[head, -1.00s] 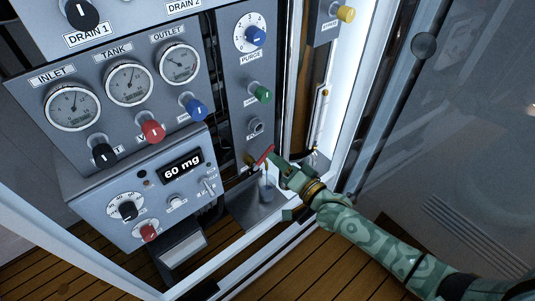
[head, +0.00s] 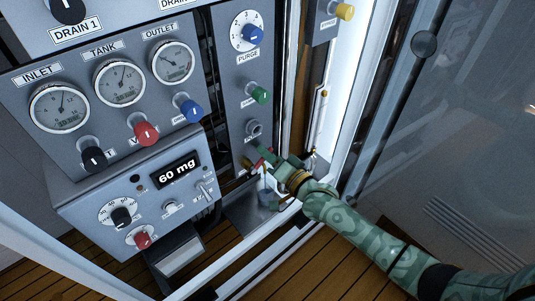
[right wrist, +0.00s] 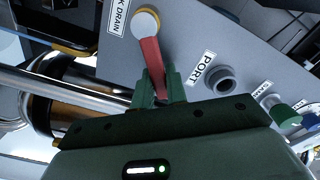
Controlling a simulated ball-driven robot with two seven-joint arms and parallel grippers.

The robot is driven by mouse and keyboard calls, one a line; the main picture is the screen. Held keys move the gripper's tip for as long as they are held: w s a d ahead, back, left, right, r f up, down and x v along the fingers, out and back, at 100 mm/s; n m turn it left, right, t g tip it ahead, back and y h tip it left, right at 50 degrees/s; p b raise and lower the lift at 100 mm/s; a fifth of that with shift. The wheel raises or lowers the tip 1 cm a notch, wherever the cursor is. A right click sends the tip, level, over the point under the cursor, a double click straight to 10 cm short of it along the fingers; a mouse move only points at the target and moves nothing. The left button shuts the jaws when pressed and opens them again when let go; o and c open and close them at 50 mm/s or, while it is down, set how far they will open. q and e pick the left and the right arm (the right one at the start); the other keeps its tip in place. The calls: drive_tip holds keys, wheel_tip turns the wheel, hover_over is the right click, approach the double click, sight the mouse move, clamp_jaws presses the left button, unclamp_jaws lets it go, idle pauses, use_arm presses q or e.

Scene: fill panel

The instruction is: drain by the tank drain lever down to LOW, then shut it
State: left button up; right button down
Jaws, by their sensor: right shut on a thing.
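The red tank drain lever (head: 257,165) is on the lower right of the panel, partly hidden by my gripper in the head view. In the right wrist view the lever (right wrist: 152,55) runs from a round pivot beside a label reading "K DRAIN" down between the fingers. My right gripper (right wrist: 156,90) is shut on the lever's free end; it also shows in the head view (head: 267,160). The tank gauge (head: 119,82) is the middle dial, its needle pointing up and slightly right; its small marks are unreadable. My left gripper is out of view.
A port fitting (head: 254,129) sits just above the lever, with a green knob (head: 260,95) higher up. A clear vessel (head: 266,195) stands below the lever. The white cabinet frame (head: 345,110) is close on the right.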

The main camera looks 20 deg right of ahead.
drive_tip(key=shift+d+f+m, duration=0.1)
drive_tip(key=shift+f+m, duration=0.15)
drive_tip(key=shift+m, duration=0.25)
use_arm(q)
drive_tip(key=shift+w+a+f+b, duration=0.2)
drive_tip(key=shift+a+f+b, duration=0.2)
drive_tip(key=shift+b, duration=0.25)
use_arm(e)
drive_tip(key=shift+w+d+f+m, duration=0.1)
drive_tip(key=shift+f+m, duration=0.4)
drive_tip(key=shift+m, duration=0.55)
drive_tip(key=shift+d+f+m, duration=0.15)
drive_tip(key=shift+f+m, duration=0.4)
drive_tip(key=shift+m, duration=0.55)
drive_tip(key=shift+w+d+f+m, duration=0.1)
drive_tip(key=shift+f+m, duration=0.4)
drive_tip(key=shift+m, duration=0.55)
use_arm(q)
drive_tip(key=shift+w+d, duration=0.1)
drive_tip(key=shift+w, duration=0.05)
use_arm(e)
drive_tip(key=shift+s, duration=0.1)
drive_tip(key=c, duration=1.4)
unclamp_jaws()
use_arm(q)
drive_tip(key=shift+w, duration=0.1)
